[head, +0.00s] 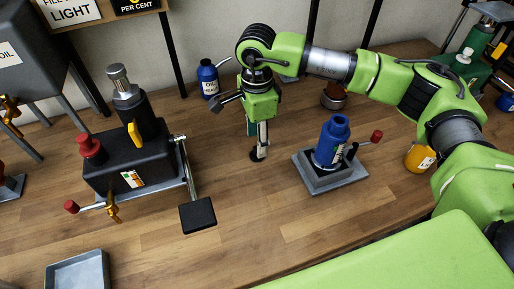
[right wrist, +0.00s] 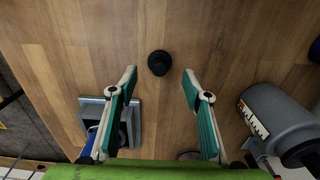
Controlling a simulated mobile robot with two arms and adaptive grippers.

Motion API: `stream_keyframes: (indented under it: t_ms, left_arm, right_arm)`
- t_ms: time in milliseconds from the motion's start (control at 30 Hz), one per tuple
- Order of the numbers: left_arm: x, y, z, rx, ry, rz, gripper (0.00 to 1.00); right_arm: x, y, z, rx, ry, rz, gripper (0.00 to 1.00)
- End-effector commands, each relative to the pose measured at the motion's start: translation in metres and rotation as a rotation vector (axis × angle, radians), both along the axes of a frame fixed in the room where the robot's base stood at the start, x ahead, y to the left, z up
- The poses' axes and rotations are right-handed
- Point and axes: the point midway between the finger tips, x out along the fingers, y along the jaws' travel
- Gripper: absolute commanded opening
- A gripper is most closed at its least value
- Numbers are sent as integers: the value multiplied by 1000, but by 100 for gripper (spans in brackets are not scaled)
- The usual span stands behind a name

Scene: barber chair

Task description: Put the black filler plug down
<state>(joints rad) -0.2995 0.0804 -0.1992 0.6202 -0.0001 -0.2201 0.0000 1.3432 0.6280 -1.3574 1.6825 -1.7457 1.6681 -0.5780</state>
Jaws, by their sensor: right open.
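The black filler plug (right wrist: 159,63) is a small round black piece that appears to stand on the wooden table (right wrist: 215,30). In the right wrist view it sits just beyond and between the two fingertips, with clear gaps on both sides. My right gripper (right wrist: 160,82) is open and points down at the tabletop. In the head view my right gripper (head: 261,140) hangs over the middle of the table, and the plug shows as a dark spot at its fingertips, partly hidden. My left gripper is in neither view.
A black pump unit (head: 130,165) with a red cap and a side lever stands to the left. A grey tray (head: 78,273) lies at front left. The tabletop in front of the gripper is clear.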

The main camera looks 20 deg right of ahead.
Motion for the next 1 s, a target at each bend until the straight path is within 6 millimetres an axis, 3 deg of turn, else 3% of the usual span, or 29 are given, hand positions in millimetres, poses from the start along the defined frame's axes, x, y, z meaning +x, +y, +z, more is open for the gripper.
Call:
stream_keyframes:
  t_ms: [200, 400, 1000]
  left_arm:
    - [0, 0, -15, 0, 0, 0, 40]
    - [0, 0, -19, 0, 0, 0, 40]
    - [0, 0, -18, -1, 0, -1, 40]
  right_arm:
    - [1, 1, 46, 0, -4, 0, 44]
    - [0, 1, 72, 0, -1, 0, 44]
    - [0, 0, 79, 0, 0, 0, 44]
